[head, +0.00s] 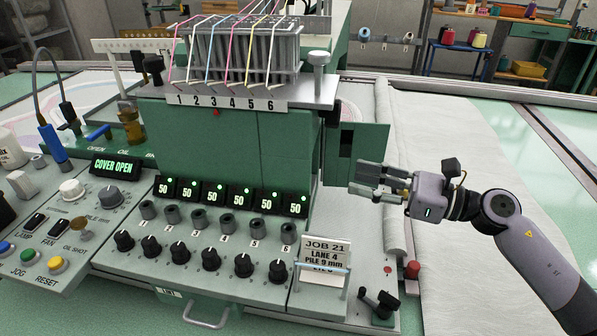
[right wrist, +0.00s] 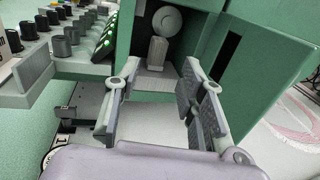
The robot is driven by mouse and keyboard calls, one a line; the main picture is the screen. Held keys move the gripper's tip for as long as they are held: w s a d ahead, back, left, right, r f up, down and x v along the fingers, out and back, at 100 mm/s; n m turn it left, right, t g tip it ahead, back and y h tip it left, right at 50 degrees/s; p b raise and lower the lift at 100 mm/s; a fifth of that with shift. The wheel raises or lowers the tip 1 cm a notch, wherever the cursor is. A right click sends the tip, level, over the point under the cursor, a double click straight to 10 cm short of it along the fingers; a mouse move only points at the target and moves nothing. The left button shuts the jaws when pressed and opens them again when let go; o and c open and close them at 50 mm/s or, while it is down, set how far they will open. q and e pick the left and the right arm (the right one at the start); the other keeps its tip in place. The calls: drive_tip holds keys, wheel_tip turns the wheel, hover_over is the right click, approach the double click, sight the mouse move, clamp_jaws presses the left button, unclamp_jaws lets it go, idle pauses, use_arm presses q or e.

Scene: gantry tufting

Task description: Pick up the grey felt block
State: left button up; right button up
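A small light grey block, which looks like the felt block (right wrist: 158,53), stands upright in an open recess of the green machine (right wrist: 150,85) in the right wrist view. A pale round disc (right wrist: 168,22) is just above it. My right gripper (right wrist: 157,88) is open and empty, its two fingers apart, facing the recess with the block beyond and between them. In the head view my right gripper (head: 368,180) is at the machine's right side, by the open green door (head: 368,151). The block is hidden in the head view. My left gripper is not in view.
The control panel (head: 200,240) with knobs and displays spreads across the machine's front; a display reads COVER OPEN (head: 114,166). A job card (head: 323,256) stands at its right corner. White cloth (head: 460,170) lies right of the machine. The open door stands close to my right gripper.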

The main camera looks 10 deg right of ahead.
drive_tip(key=p+x, duration=0.4)
drive_tip(key=x, duration=0.9)
drive_tip(key=shift+w+a+r+p, duration=0.15)
drive_tip(key=shift+w+a+p, duration=0.1)
drive_tip(key=shift+p, duration=0.05)
drive_tip(key=shift+w+a, duration=0.1)
drive_tip(key=shift+a, duration=0.15)
drive_tip(key=shift+d, duration=0.1)
drive_tip(key=shift+c, duration=0.2)
drive_tip(key=shift+c, duration=0.6)
drive_tip(key=c, duration=0.6)
drive_tip(key=shift+c, duration=0.2)
